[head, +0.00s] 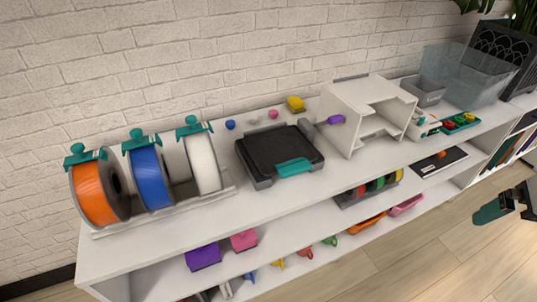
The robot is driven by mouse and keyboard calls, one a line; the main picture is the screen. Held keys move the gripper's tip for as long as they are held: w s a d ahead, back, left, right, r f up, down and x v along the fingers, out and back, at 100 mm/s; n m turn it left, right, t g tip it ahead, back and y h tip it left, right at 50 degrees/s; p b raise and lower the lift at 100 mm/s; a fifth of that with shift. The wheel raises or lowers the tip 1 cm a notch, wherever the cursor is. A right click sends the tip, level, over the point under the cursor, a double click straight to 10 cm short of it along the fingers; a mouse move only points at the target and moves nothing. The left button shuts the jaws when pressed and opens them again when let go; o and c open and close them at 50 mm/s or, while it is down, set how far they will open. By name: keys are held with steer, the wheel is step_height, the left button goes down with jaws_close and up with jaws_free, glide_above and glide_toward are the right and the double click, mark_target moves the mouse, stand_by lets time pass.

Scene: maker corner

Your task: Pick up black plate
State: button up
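A thicker black square bed (280,151) with a teal front tab sits at the middle of the same top. I cannot tell for certain which of the two is the task's plate. My gripper (505,205), dark with a teal part, shows only partly at the right edge. It is in front of the shelf, apart from both black things. Its opening is not clear.
Orange, blue and white spools (148,178) stand at the left. A white open box frame (367,113) stands between the bed and the flat plate. A teal tray (460,123), a grey bin (423,91) and a clear box sit behind right. Wood floor (430,255) in front is clear.

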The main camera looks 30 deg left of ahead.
steer(key=w+a+f+n+t+y, duration=0.1)
steer(key=w+a+f+n+t, duration=0.1)
steer(key=w+a+f, duration=0.4)
steer(key=n+t+y, duration=0.3)
steer(key=n+y, duration=0.3)
steer(key=y, duration=0.3)
glide_toward(297, 168)
steer(key=a, duration=0.1)
steer(key=x, duration=0.8)
steer(key=shift+w+d+f, duration=0.1)
steer(key=shift+d+f, duration=0.05)
steer(key=shift+f, duration=0.05)
steer(key=shift+w+a+f, duration=0.1)
steer(key=shift+w+a, duration=0.1)
steer(key=c, duration=0.7)
